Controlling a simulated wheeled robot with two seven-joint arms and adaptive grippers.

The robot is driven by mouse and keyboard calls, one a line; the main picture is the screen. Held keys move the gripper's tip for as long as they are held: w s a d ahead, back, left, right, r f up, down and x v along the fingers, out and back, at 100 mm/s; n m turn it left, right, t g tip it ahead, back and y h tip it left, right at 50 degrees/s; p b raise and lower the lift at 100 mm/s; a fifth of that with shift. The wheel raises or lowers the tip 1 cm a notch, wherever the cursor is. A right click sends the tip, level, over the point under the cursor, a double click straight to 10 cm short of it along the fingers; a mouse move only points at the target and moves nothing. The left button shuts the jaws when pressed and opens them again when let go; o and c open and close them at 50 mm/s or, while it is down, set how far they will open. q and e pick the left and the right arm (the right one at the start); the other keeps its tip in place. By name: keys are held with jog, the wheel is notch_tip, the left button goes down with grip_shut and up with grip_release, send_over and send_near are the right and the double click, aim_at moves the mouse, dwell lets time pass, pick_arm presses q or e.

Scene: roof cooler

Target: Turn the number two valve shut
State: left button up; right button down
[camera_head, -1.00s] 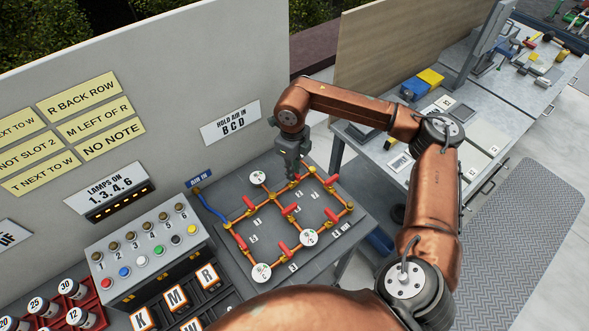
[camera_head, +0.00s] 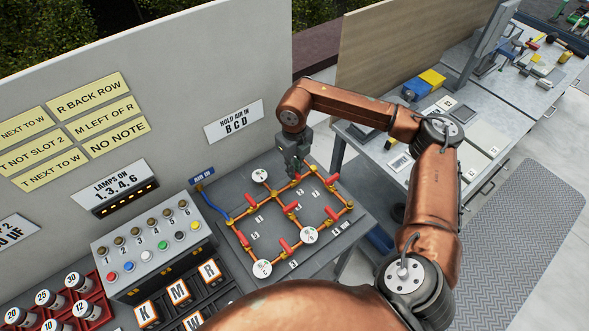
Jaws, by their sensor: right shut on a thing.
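The pipe board (camera_head: 352,238) lies on the bench in the middle of the view, with orange pipes (camera_head: 272,194) and several red valve handles (camera_head: 332,213). Small number tags sit by the valves, too small to read surely. My right gripper (camera_head: 295,176) points down at the upper pipe run, right of the round plate A (camera_head: 260,176). It is shut on a valve handle there, which its fingers mostly hide. I cannot tell that valve's number or how far it is turned. My left gripper is out of view.
A sign reading HOLD AIR IN B C D (camera_head: 233,121) is on the panel behind. A lamp and button box (camera_head: 152,246) stands left of the board, with letter blocks (camera_head: 178,291) in front. My right arm passes over the board's right side.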

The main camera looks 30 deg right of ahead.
jog(key=shift+r, duration=0.1)
jog(key=c, duration=2)
grip_release()
notch_tip(320, 180, up, 12)
jog(key=shift+f, duration=0.1)
